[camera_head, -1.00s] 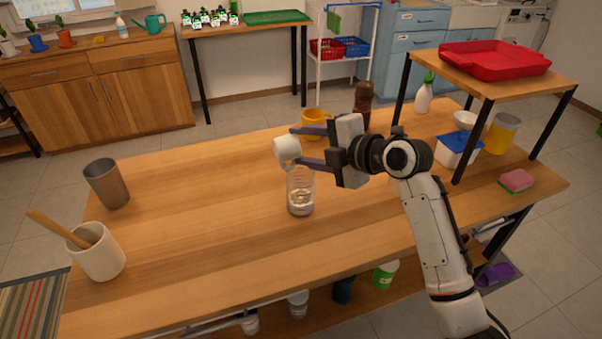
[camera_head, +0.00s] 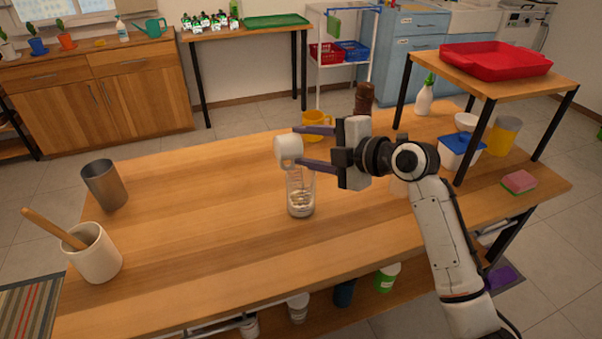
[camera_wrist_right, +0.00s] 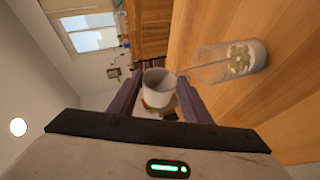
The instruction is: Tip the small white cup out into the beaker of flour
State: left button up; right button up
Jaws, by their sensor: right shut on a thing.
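My right gripper (camera_head: 314,148) is shut on the small white cup (camera_head: 288,151), which it holds above the table, just over the beaker. The cup lies tipped about on its side. In the right wrist view the cup (camera_wrist_right: 158,90) sits between the two fingers, its mouth partly facing the camera; its contents cannot be made out. The clear glass beaker (camera_head: 300,190) stands upright on the table below the cup, with pale stuff in its bottom. It also shows in the right wrist view (camera_wrist_right: 232,62), lying sideways in that turned picture. My left gripper is out of view.
A yellow mug (camera_head: 317,124) and a brown bottle (camera_head: 363,98) stand behind my right gripper. A metal tumbler (camera_head: 105,185) and a white crock (camera_head: 95,255) stand at the left. A raised shelf with a red tray (camera_head: 495,60) is at the right. The table's middle left is bare.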

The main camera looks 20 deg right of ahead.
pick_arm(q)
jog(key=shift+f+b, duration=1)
pick_arm(e)
jog(key=shift+d+f+m+y, duration=0.15)
jog(key=shift+d+m+y, duration=0.15)
jog(key=shift+m+y, duration=0.15)
pick_arm(q)
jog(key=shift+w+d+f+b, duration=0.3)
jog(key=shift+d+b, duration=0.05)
jog(key=shift+b, duration=0.5)
pick_arm(e)
jog(key=shift+d+m+t+y, duration=0.1)
jog(key=shift+m+t+y, duration=0.25)
jog(key=shift+m, duration=0.1)
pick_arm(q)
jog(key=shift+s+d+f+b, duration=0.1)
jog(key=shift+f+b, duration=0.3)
pick_arm(e)
jog(key=shift+d+f, duration=0.1)
pick_arm(q)
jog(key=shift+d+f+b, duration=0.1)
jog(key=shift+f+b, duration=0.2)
jog(key=shift+b, duration=0.2)
pick_arm(e)
jog(key=shift+f+m, duration=0.1)
jog(key=shift+m, duration=0.2)
